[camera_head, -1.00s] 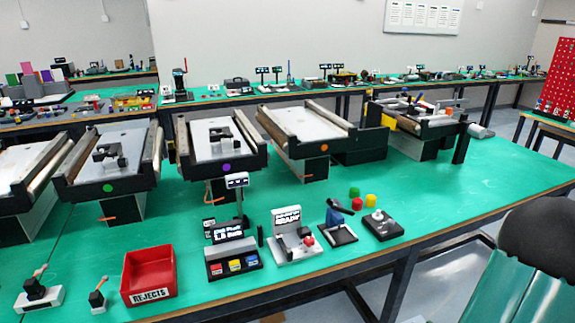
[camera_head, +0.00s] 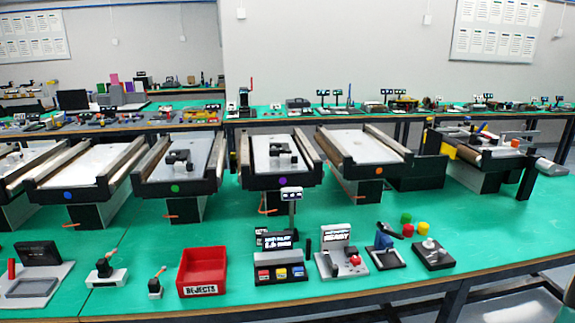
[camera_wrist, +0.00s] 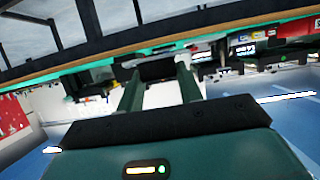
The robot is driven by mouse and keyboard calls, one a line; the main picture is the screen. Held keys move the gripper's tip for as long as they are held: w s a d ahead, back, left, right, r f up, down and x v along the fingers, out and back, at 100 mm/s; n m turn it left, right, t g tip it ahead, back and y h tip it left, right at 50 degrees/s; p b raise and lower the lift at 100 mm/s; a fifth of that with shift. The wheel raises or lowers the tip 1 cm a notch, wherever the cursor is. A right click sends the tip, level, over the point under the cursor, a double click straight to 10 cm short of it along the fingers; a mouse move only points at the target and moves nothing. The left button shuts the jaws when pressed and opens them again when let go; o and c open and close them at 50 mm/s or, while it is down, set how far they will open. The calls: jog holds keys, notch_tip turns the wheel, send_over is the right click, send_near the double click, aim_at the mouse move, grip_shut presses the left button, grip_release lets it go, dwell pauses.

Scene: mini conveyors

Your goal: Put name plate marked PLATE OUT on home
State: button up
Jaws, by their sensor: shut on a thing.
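My gripper (camera_wrist: 158,78) shows in the wrist view, with two green fingers apart and a dark block-like thing (camera_wrist: 158,69) between their tips. It is shut on this dark thing. I cannot read any marking on it, so I cannot tell whether it is the PLATE OUT name plate. My gripper is not in the head view. No plate with readable PLATE OUT lettering and no place labelled home can be made out in either view.
A green bench holds mini conveyors with blue (camera_head: 68,196), green (camera_head: 175,188), purple (camera_head: 282,182) and orange (camera_head: 379,171) dots. In front stand a red REJECTS bin (camera_head: 202,270), a button panel (camera_head: 281,272) and a joystick box (camera_head: 433,255).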

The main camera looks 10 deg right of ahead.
jog(key=w+a+f, duration=0.2)
jog(key=w+a, duration=0.4)
jog(key=w, duration=0.4)
jog(key=w+a+f, duration=0.2)
jog(key=w+a, duration=0.4)
jog(key=w, duration=0.3)
jog(key=w+a+f, duration=0.2)
jog(key=w+a, duration=0.1)
jog(key=a, duration=0.6)
jog(key=w+a+f, duration=0.3)
jog(key=w+a, duration=0.1)
jog(key=a, duration=0.5)
jog(key=shift+a+f, duration=0.15)
jog(key=shift+a, duration=0.1)
